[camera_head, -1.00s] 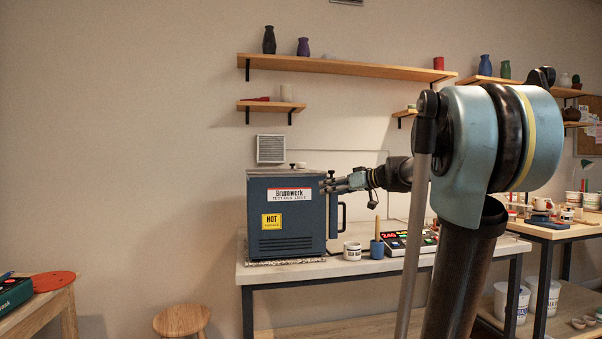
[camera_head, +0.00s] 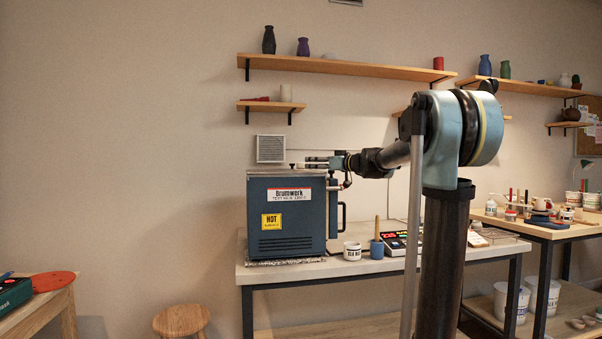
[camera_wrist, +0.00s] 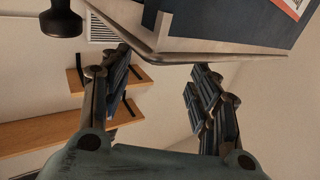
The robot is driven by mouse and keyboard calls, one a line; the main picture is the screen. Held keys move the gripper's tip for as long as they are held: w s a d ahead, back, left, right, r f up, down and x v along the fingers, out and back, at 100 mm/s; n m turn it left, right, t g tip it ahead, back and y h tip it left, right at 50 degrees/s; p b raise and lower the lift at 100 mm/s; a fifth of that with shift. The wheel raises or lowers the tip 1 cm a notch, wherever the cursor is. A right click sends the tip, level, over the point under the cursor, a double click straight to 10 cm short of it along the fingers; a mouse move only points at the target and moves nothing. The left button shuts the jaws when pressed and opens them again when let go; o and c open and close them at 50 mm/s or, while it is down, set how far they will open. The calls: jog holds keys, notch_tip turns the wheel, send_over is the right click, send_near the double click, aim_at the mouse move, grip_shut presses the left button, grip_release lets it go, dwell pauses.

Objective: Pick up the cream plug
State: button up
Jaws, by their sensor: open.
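I cannot clearly pick out a cream plug in either current view. The blue kiln (camera_head: 287,238) stands at the left of the bench, with a small dark knob (camera_head: 292,165) on its top. A dark knob (camera_wrist: 62,20) also shows at the upper left of the wrist view. My gripper (camera_head: 308,162) is level, just above the kiln's top right edge, pointing left. In the wrist view my gripper (camera_wrist: 161,60) has its fingers wide apart with nothing held between them. The kiln's edge (camera_wrist: 185,52) shows beyond and between the fingers.
A white labelled cup (camera_head: 352,251), a blue cup with a wooden handle (camera_head: 377,249) and a controller with red digits (camera_head: 396,242) stand right of the kiln. A vent (camera_head: 270,148) and a shelf (camera_head: 270,106) are on the wall behind. The kiln bears a HOT sign (camera_head: 271,221).

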aim_at(303, 164)
jog(key=shift+f+x, duration=0.15)
jog(key=shift+x, duration=1.7)
jog(key=shift+f+x, duration=0.1)
jog(key=shift+x, duration=1.75)
jog(key=shift+s, duration=0.15)
jog(key=c, duration=1.1)
